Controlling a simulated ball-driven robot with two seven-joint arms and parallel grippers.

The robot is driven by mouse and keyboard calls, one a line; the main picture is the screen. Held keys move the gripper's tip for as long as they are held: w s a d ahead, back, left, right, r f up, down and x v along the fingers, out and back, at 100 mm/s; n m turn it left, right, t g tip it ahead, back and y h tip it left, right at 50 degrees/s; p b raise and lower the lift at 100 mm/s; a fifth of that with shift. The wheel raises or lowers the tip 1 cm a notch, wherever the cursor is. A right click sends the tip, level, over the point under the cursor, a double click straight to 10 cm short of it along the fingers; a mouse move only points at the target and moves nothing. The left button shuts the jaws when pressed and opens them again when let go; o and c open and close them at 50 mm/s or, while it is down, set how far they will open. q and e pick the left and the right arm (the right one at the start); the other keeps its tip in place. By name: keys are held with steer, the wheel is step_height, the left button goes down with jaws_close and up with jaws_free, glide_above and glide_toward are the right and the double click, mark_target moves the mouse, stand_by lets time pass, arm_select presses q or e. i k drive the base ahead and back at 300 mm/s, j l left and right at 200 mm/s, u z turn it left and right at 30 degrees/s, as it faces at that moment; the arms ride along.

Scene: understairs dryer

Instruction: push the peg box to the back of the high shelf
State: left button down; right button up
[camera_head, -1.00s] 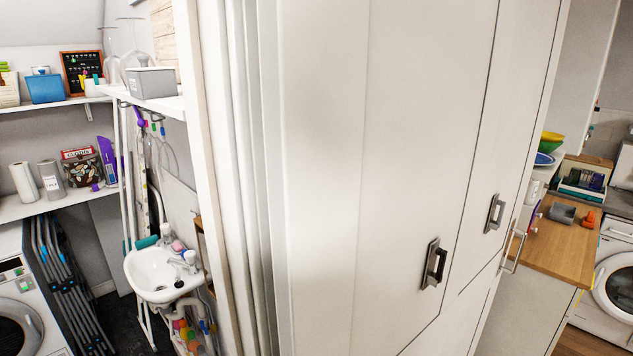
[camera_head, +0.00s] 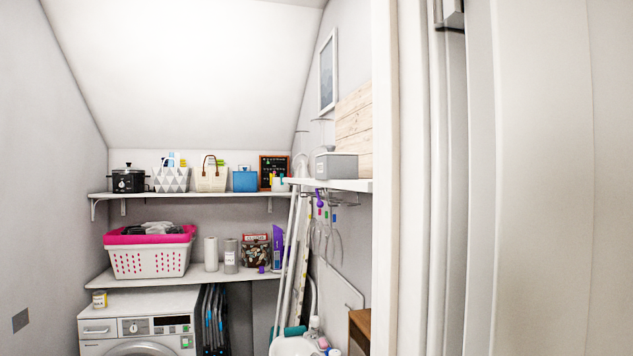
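A grey lidded box (camera_head: 337,166) stands near the front end of the high white shelf (camera_head: 350,185) on the right wall. A dark tin with a red label (camera_head: 255,250) stands on the lower back shelf. Its lettering is too small to read for certain, and I cannot tell from any label which one is the peg box. A high back shelf (camera_head: 190,196) holds a slow cooker, bags and a blue box (camera_head: 245,181). Neither of my grippers is in view.
A white door frame (camera_head: 385,180) and pale panels close off the right. A laundry basket (camera_head: 150,255) stands on the lower shelf (camera_head: 195,277), above a washing machine (camera_head: 140,325). Poles (camera_head: 290,260) lean under the right shelf, by a small sink (camera_head: 293,345).

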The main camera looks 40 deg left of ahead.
mark_target(330, 166)
steer(key=u, duration=1.05)
steer(key=z, duration=0.75)
steer(key=j+z, duration=1.15)
steer(key=j, duration=0.2)
